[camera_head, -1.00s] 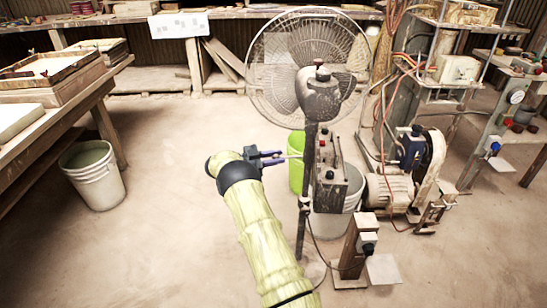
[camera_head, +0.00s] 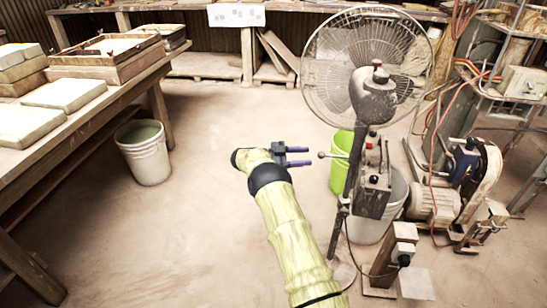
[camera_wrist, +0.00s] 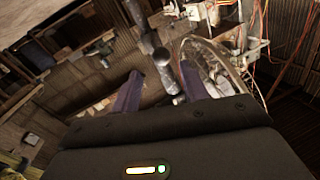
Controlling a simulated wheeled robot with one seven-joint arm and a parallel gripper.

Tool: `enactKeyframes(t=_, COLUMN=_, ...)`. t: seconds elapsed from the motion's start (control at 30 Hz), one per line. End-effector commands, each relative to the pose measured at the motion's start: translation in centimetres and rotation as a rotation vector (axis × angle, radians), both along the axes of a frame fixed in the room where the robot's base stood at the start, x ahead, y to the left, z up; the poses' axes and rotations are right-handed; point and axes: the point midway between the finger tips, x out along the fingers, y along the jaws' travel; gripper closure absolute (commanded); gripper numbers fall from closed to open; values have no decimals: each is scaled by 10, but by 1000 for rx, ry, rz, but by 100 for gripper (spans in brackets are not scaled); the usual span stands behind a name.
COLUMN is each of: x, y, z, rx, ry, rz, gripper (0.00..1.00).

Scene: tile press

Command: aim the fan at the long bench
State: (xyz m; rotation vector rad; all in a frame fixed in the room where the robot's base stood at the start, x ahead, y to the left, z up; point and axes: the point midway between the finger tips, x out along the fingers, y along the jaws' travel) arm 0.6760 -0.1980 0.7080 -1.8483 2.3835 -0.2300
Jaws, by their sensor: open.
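The grey pedestal fan (camera_head: 372,97) stands right of centre in the head view, its motor side towards me and its round grille facing the back wall. In the wrist view a grey rounded part of the fan (camera_wrist: 163,58) shows beyond my fingers; which part is unclear. One long bench (camera_head: 105,85) runs along the left; another (camera_head: 185,9) runs along the back wall. Which one is meant is unclear.
A green bin (camera_head: 342,163) and a pale bucket (camera_head: 392,212) stand behind the fan's stand. A wooden post (camera_head: 396,255) with a cable is at its foot. Machinery (camera_head: 435,203) crowds the right. A white bucket (camera_head: 143,157) stands left; the floor between is clear.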

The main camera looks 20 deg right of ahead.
Motion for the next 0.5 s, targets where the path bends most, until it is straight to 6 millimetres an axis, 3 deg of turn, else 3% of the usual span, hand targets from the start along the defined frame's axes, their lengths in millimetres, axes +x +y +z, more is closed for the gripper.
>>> enactKeyframes(t=0.2, x=11, y=41, z=-1, rx=0, ry=-1, rz=2, gripper=56)
enactKeyframes(t=0.5, x=19, y=79, z=-2, rx=-1, ry=-1, rz=3, gripper=56)
